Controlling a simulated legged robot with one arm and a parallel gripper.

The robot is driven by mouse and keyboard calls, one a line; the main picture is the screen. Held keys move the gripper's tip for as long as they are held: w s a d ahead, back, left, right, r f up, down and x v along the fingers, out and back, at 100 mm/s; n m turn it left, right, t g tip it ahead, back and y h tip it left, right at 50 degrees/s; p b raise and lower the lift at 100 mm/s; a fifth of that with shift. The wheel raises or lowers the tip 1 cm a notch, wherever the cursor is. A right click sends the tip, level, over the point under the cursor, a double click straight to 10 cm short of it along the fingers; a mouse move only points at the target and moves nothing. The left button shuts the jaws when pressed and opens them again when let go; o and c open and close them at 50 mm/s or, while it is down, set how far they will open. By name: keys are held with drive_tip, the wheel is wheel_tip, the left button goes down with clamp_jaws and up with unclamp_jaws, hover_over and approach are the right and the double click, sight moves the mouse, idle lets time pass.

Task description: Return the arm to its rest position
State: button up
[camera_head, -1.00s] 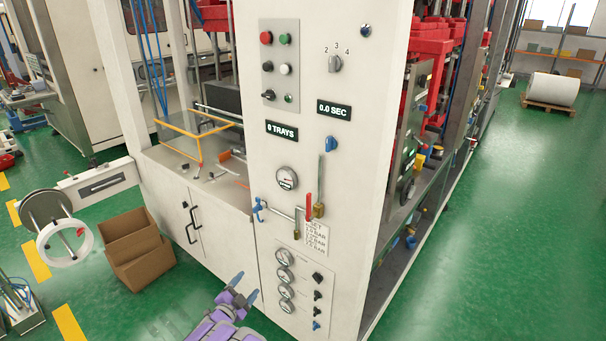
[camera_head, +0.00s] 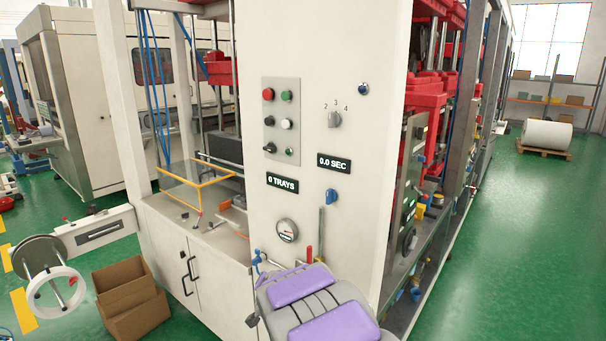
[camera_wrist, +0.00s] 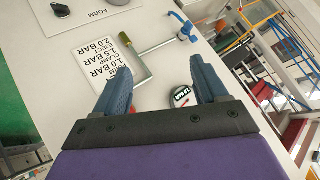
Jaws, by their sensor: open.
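My gripper shows in the wrist view (camera_wrist: 163,88) with its two blue-grey fingers apart and nothing between them. It faces the white front panel of the machine. In the head view my purple and grey arm (camera_head: 312,300) rises at the bottom centre and covers the lower part of that panel; the fingers are not visible there.
The machine panel (camera_head: 360,180) stands close in front, with buttons, a selector knob (camera_head: 334,119) and displays. Cardboard boxes (camera_head: 130,300) and a reel (camera_head: 50,285) are at lower left. Green floor (camera_head: 500,240) is open at right, with a white roll (camera_head: 547,134) on a pallet.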

drive_tip(key=s+d+r+n+g, duration=0.1)
drive_tip(key=s+d+g, duration=0.3)
drive_tip(key=s, duration=1.3)
drive_tip(key=s+d+r+n+g+h, duration=0.1)
drive_tip(key=s+d+g, duration=0.3)
drive_tip(key=s+d, duration=0.6)
drive_tip(key=s+d+r+n+g+h, duration=0.1)
drive_tip(key=s+d+g, duration=0.3)
drive_tip(key=s, duration=2)
drive_tip(key=d+r+n, duration=0.1)
drive_tip(key=d, duration=0.3)
drive_tip(key=shift+s+r+n, duration=0.2)
drive_tip(key=shift+s+n, duration=0.15)
drive_tip(key=shift+n, duration=0.05)
drive_tip(key=shift+w+d, duration=0.1)
